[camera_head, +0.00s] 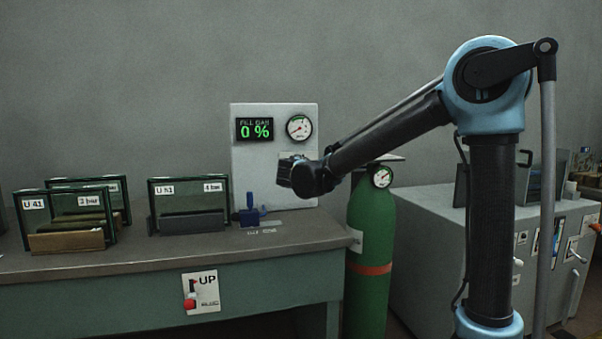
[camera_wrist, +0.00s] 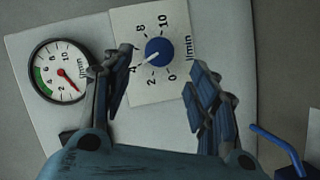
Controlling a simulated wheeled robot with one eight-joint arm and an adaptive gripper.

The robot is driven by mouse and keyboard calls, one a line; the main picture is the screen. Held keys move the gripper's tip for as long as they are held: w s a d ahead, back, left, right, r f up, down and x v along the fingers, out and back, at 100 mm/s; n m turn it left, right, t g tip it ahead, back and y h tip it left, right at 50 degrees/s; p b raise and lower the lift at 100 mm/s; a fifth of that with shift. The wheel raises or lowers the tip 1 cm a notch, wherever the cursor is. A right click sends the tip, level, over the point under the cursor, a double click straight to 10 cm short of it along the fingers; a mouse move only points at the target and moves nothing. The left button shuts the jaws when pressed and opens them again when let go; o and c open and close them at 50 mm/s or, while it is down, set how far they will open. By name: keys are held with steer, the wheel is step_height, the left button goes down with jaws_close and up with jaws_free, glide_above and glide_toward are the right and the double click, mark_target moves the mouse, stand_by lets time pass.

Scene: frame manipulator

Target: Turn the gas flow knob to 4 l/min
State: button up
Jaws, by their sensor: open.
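The blue gas flow knob (camera_wrist: 159,51) sits on a pale dial plate (camera_wrist: 128,20) marked from 0 to 10 l/min in the wrist view. Its white pointer mark points to the lower left, toward the 4. My gripper (camera_wrist: 160,58) is open, with one finger on each side of the knob; I cannot tell whether either finger touches it. A round gauge (camera_wrist: 58,71) with a red needle is left of the plate. In the head view, my gripper (camera_head: 298,176) is in front of the white panel (camera_head: 262,170) and hides the knob.
A blue device (camera_head: 250,212) and glass units (camera_head: 189,200) stand on the bench (camera_head: 160,255). A green gas cylinder (camera_head: 370,255) stands right of the bench, below my arm. A grey cabinet (camera_head: 425,240) is farther right.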

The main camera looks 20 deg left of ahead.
steer(key=shift+v, duration=2)
